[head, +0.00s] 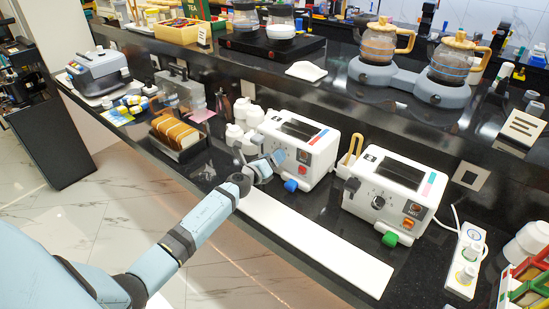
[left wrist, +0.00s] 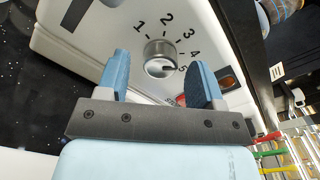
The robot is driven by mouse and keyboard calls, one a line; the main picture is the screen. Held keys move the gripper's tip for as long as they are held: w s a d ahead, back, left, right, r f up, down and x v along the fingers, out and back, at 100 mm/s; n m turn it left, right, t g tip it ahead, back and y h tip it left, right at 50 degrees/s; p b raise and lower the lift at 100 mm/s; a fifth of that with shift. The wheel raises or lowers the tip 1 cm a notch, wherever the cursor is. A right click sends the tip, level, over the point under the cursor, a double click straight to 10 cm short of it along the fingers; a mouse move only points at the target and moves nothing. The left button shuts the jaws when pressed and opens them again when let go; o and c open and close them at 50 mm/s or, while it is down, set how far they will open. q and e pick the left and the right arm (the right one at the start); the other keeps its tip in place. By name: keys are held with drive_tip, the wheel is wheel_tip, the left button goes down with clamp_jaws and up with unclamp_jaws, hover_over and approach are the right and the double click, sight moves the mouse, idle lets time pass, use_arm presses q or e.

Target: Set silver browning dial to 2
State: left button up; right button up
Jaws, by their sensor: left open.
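The silver browning dial (left wrist: 160,58) is on the white toaster's front in the left wrist view, with the numbers 1 to 5 around it. A dark mark on its face seems to point toward the 5. My left gripper (left wrist: 162,72) is open, with one blue finger on each side of the dial; I cannot tell whether they touch it. In the head view my left gripper (head: 274,160) is at the front of the left toaster (head: 314,150) and hides its dial. My right gripper is not in view.
A second white toaster (head: 392,192) with a green knob stands to the right. A long white board (head: 320,245) lies in front of the toasters. A bread rack (head: 178,135) and white bottles (head: 247,115) stand left of the left toaster. A raised black shelf runs behind.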

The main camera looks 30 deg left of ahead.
use_arm(q)
drive_tip(key=shift+w, duration=0.4)
drive_tip(key=shift+c, duration=0.4)
drive_tip(key=c, duration=0.8)
drive_tip(key=shift+c, duration=0.2)
drive_tip(key=shift+n, duration=0.4)
drive_tip(key=n+p, duration=0.5)
drive_tip(key=n, duration=0.9)
drive_tip(key=shift+n, duration=0.4)
